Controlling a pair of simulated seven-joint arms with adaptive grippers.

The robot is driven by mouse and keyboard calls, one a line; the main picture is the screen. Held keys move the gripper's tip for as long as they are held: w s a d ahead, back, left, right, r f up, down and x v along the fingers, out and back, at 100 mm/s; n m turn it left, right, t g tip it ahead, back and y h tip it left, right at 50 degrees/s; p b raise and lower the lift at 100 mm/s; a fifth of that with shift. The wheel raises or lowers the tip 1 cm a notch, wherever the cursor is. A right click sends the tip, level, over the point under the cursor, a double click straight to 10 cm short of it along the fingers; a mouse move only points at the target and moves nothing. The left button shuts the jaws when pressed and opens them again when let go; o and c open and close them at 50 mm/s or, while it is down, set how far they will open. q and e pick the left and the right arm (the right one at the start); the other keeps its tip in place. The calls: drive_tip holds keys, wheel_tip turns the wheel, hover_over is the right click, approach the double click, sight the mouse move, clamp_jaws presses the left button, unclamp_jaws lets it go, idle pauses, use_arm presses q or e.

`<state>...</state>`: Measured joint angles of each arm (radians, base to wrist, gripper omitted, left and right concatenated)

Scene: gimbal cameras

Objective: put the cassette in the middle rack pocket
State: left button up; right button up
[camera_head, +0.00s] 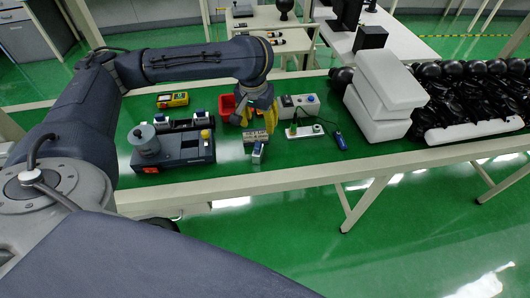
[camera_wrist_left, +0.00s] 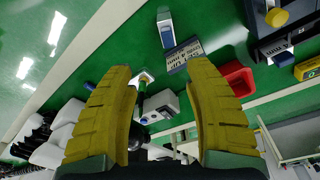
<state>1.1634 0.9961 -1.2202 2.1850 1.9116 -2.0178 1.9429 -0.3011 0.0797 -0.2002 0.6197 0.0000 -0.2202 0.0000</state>
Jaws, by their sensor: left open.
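A small blue and white cassette (camera_head: 258,153) stands on the green table, in front of a label block with printed text (camera_head: 256,138). In the left wrist view the cassette (camera_wrist_left: 166,30) shows beyond the fingertips, beside the label block (camera_wrist_left: 184,55). My left gripper (camera_head: 257,121) points down with yellow fingers apart and empty, above and behind the cassette; in the wrist view (camera_wrist_left: 160,72) nothing is between the fingertips. A dark rack (camera_head: 181,125) stands to the left, with blue-white cassettes at its left and right; its middle looks empty. My right gripper is not in view.
A grey device (camera_head: 172,153) with a round knob stands in front of the rack. A red bin (camera_head: 227,104), a yellow meter (camera_head: 172,99), a power strip (camera_head: 304,131) and a blue item (camera_head: 340,141) lie around. White foam blocks (camera_head: 385,92) stand at right.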

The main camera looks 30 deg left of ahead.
sight(259, 146)
use_arm(q)
drive_tip(key=shift+n, duration=0.9)
drive_tip(key=f, duration=0.7)
drive_tip(key=w+a+f, duration=0.1)
drive_tip(key=f, duration=0.3)
drive_tip(key=shift+w+a+f, duration=0.15)
drive_tip(key=shift+w+f, duration=0.05)
drive_tip(key=shift+f, duration=0.85)
drive_tip(key=shift+w+a+f, duration=0.2)
drive_tip(key=shift+f, duration=0.85)
drive_tip(key=shift+w+a+f, duration=0.15)
drive_tip(key=shift+w+f, duration=0.05)
drive_tip(key=shift+f, duration=0.85)
drive_tip(key=shift+c, duration=0.5)
clamp_jaws()
